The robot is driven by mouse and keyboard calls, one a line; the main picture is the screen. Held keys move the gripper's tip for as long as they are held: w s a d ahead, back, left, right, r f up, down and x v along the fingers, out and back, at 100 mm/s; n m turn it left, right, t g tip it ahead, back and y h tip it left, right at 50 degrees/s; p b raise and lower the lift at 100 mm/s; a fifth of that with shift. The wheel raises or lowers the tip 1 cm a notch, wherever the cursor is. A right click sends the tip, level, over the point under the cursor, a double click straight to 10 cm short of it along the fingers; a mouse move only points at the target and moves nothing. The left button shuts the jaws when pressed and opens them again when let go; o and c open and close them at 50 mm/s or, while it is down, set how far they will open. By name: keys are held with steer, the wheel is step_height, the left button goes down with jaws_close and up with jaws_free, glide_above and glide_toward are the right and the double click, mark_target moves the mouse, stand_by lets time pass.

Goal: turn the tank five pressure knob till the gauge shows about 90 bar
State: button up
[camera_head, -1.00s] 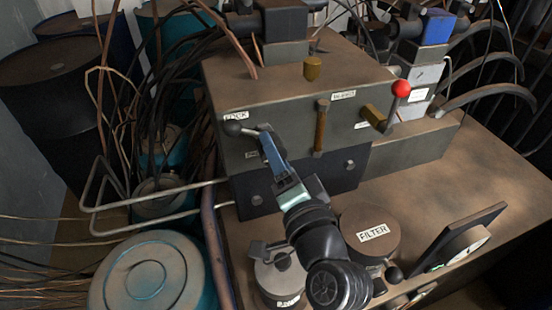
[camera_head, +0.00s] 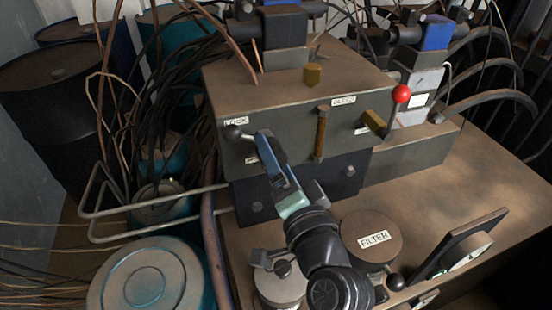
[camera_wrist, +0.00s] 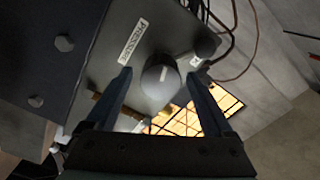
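My gripper (camera_head: 262,138) is in front of the left end of the grey block's front face in the head view. In the wrist view its two fingers (camera_wrist: 159,77) are apart, with a dark round knob (camera_wrist: 161,79) showing between their tips and a gap on either side. I cannot tell how deep the fingers reach around it. A pale mark shows on the knob's face, and a label reading PRESSURE (camera_wrist: 133,40) is beside it. The knob is hidden behind my gripper in the head view. A round white-faced dial, perhaps the gauge (camera_head: 466,250), is steeply angled and unreadable.
A black ball lever (camera_head: 233,132) by the LOCK label is close left of my fingers. A brass lever (camera_head: 321,133) and a red ball lever (camera_head: 401,93) are to the right. The FILTER cap (camera_head: 372,238) is below right. Hoses and drums crowd the left.

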steer(key=shift+s, duration=0.1)
steer(key=b+v, duration=0.2)
steer(key=v, duration=1)
steer(key=shift+s, duration=0.35)
steer(key=shift+d, duration=0.15)
steer(key=w+a+r+n+t+h, duration=0.1)
steer(key=w+r+n+t, duration=0.15)
steer(key=r, duration=0.75)
steer(key=w+a+r+n+t+h, duration=0.1)
steer(key=w+r+n+t, duration=0.2)
steer(key=r, duration=0.8)
steer(key=s+r+n+t+h+p, duration=0.1)
steer(key=r+p, duration=0.3)
steer(key=r, duration=0.5)
steer(key=s+a+r+n+t+h+p, duration=0.1)
steer(key=s+r+t+p, duration=0.1)
steer(key=r, duration=0.7)
steer(key=s+a+r+n+t+h+p, duration=0.1)
steer(key=s+r+p, duration=0.2)
steer(key=r+p, duration=0.3)
step_height(320, 180, up, 3)
steer(key=shift+s+a+r+t+h, duration=0.1)
steer(key=shift+s+a+t+h, duration=0.15)
steer(key=shift+s+t+h, duration=0.1)
